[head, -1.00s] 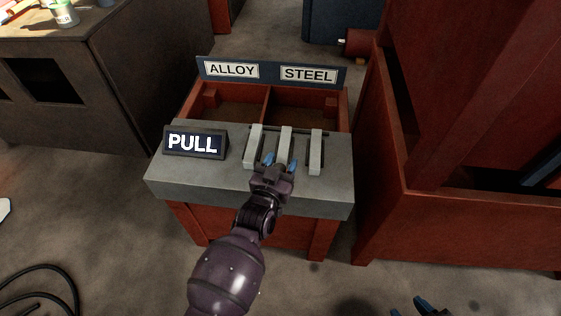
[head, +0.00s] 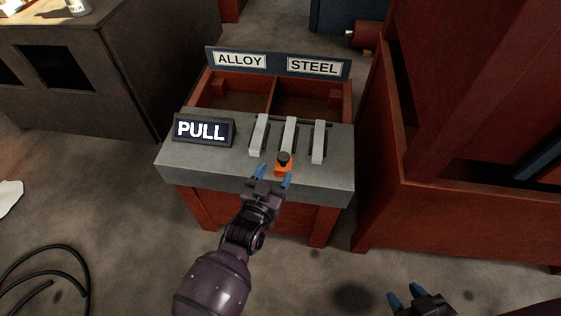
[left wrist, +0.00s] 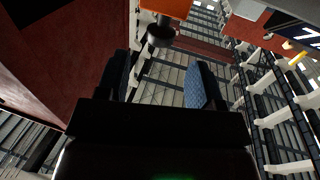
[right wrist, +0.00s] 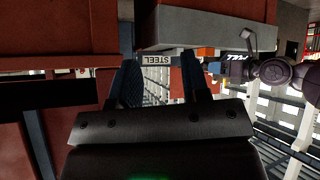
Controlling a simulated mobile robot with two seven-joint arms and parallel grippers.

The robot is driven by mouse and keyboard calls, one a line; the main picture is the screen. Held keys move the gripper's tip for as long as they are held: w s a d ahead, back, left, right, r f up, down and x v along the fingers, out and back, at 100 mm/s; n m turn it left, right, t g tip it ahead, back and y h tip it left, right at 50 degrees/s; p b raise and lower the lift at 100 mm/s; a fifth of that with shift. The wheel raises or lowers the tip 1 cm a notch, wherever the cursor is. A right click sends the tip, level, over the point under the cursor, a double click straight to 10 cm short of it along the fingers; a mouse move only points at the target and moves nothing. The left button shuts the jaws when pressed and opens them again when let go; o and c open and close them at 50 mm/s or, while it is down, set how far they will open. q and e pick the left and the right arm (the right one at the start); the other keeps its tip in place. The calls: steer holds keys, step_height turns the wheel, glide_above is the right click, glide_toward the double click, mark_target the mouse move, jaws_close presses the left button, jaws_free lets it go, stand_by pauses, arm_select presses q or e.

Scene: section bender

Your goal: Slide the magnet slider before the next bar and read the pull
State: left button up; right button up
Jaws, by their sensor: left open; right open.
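The magnet slider is a small orange block with a black knob (head: 283,162). It sits at the front of the grey bench (head: 190,165), before the middle of three pale upright bars (head: 289,135). The other bars stand to the left (head: 259,134) and right (head: 318,142). The dark display (head: 203,130) reads PULL and shows no number. My left gripper (head: 273,176) is open just in front of the slider, apart from it. The orange block (left wrist: 165,8) and its knob show beyond the fingers in the left wrist view. My right gripper (head: 407,295) is open and empty, low at the right.
Behind the bars is a red two-part bin (head: 347,103) with signs ALLOY (head: 239,61) and STEEL (head: 314,67). A tall red frame (head: 400,215) stands close on the right. A dark cabinet (head: 120,80) is at the left. Black cable lies on the floor.

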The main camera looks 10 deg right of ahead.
arm_select(q)
steer(key=shift+v, duration=1.45)
